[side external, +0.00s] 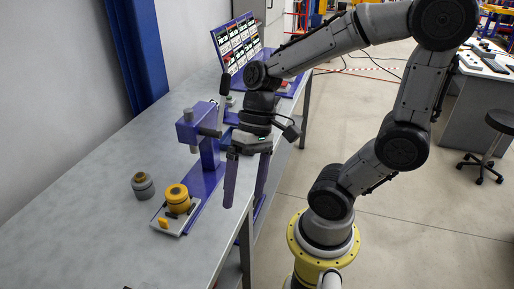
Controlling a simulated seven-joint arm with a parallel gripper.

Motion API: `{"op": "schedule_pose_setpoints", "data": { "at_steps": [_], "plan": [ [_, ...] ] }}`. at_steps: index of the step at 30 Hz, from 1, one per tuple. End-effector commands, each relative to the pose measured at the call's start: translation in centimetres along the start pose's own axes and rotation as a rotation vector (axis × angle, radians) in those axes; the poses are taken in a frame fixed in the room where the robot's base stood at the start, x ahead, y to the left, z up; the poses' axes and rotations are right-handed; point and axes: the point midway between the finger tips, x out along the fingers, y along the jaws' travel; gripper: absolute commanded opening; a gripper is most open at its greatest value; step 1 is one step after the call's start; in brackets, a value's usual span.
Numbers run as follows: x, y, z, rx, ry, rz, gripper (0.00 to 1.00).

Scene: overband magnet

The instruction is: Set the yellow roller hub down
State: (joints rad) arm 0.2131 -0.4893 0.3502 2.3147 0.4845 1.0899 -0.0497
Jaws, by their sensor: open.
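The yellow roller hub (178,197) stands upright on a light plate (166,228) near the front of the table, at the foot of a blue-purple press stand (210,160). My gripper (244,202) is to the right of the hub, above the table's right edge. Its two long fingers point down and are spread apart, with nothing between them. A gap separates the fingers from the hub. The exact contact under the hub is hidden by its own body.
A grey hub with a brownish top (142,186) stands on the table left of the plate. A small yellow piece (163,223) lies on the plate. A board with pictures (236,46) stands at the table's far end. The table's left and front surface (80,225) is clear.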

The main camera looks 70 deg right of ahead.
Motion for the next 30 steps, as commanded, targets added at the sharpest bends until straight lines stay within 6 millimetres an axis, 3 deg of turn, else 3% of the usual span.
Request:
{"op": "schedule_pose_setpoints", "data": {
  "at_steps": [3, 10, 25, 30],
  "plan": [
    [-3.5, 1.4, 0.2, -0.263, 0.25, 0.166, 1.0],
    [-7.8, 2.4, -0.3, -0.494, 0.523, 0.307, 1.0],
    [-8.2, 2.4, -0.5, -0.521, 0.546, 0.323, 1.0],
    [-9.0, -0.1, -2.4, -0.608, 0.665, 0.262, 1.0]
  ]
}}
